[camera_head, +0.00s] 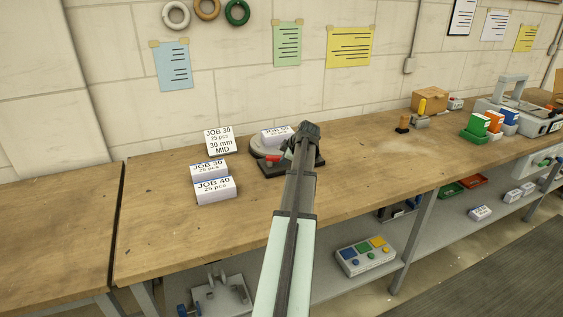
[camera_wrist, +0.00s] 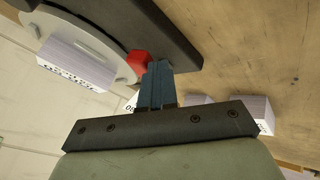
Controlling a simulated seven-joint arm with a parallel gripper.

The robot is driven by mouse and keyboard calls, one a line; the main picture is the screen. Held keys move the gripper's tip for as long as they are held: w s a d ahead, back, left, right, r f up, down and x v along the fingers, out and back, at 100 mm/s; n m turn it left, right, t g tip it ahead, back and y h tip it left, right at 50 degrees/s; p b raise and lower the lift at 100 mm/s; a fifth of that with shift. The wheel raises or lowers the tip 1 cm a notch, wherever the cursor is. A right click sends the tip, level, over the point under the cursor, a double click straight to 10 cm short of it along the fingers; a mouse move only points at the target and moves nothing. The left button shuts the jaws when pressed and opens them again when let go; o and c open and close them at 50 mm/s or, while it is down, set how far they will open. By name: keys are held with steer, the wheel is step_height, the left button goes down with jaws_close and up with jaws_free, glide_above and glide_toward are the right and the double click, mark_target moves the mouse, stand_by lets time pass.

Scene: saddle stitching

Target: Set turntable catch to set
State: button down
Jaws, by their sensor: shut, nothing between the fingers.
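The turntable (camera_head: 259,151) is a round grey disc on a dark base (camera_head: 318,163) on the bench, partly hidden behind my arm. It carries a white labelled block (camera_head: 275,135). The red catch (camera_head: 271,159) is at the front of the turntable. In the wrist view the red catch (camera_wrist: 139,62) lies between the disc (camera_wrist: 95,35) and the dark base (camera_wrist: 165,28). My gripper (camera_wrist: 159,67) is shut and empty, its fingertips right beside the catch. I cannot tell whether they touch it.
Two white blocks, JOB 30 (camera_head: 208,170) and JOB 40 (camera_head: 215,190), sit left of the turntable. A JOB 30 MID card (camera_head: 219,141) stands behind them.

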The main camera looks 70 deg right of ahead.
steer(key=d+n+y, duration=0.1)
steer(key=n, duration=0.1)
steer(key=d+n+y, duration=0.1)
steer(key=d+n, duration=0.1)
steer(key=shift+t, duration=0.4)
steer(key=shift+d, duration=0.3)
stand_by(0.3)
steer(key=s+a, duration=0.3)
steer(key=shift+s+a, duration=0.1)
steer(key=shift+a, duration=0.2)
steer(key=d+v, duration=0.1)
steer(key=v, duration=0.8)
steer(key=shift+r, duration=0.4)
steer(key=shift+d, duration=0.1)
